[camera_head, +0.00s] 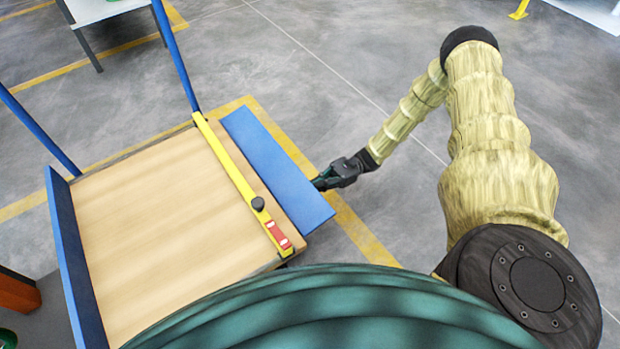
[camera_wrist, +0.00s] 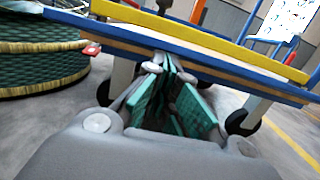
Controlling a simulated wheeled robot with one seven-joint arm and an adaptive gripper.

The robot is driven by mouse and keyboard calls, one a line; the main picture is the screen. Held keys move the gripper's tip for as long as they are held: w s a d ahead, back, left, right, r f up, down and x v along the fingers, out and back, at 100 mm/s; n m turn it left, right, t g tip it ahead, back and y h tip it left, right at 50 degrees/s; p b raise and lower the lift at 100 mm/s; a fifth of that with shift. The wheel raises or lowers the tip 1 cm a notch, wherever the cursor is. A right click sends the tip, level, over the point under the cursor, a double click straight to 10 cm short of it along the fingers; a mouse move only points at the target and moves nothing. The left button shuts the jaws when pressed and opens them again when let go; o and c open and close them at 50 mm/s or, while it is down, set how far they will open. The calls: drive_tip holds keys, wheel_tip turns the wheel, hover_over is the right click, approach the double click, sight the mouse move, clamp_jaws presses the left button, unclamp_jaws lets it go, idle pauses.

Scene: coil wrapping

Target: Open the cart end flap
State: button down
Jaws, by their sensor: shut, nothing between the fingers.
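The cart (camera_head: 150,215) has a wooden deck. Its blue end flap (camera_head: 278,170) lies along the right end, beyond the yellow bar (camera_head: 235,170), with its broad face seen from above, folded outward and roughly level. In the wrist view the flap's blue edge (camera_wrist: 225,76) runs across below the yellow bar (camera_wrist: 210,40). My gripper (camera_head: 319,184) is at the flap's outer edge, near its front corner. In the wrist view my gripper's green-padded fingers (camera_wrist: 168,62) are closed together at the tips, empty, close under the blue edge. Whether they touch it I cannot tell.
The yellow bar carries a black knob (camera_head: 258,204) and a red latch piece (camera_head: 279,235). A blue panel (camera_head: 75,260) stands at the cart's left end, with blue posts (camera_head: 178,55) at the back. A green coil (camera_wrist: 45,60) shows at left. Floor right of the cart is clear.

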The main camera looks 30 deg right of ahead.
drive_tip(key=shift+f, duration=0.15)
drive_tip(key=d+f, duration=0.4)
drive_tip(key=d, duration=0.6)
drive_tip(key=shift+w+d+f+b, duration=0.15)
drive_tip(key=shift+w+d+b, duration=0.15)
drive_tip(key=shift+d+b, duration=0.1)
idle(0.4)
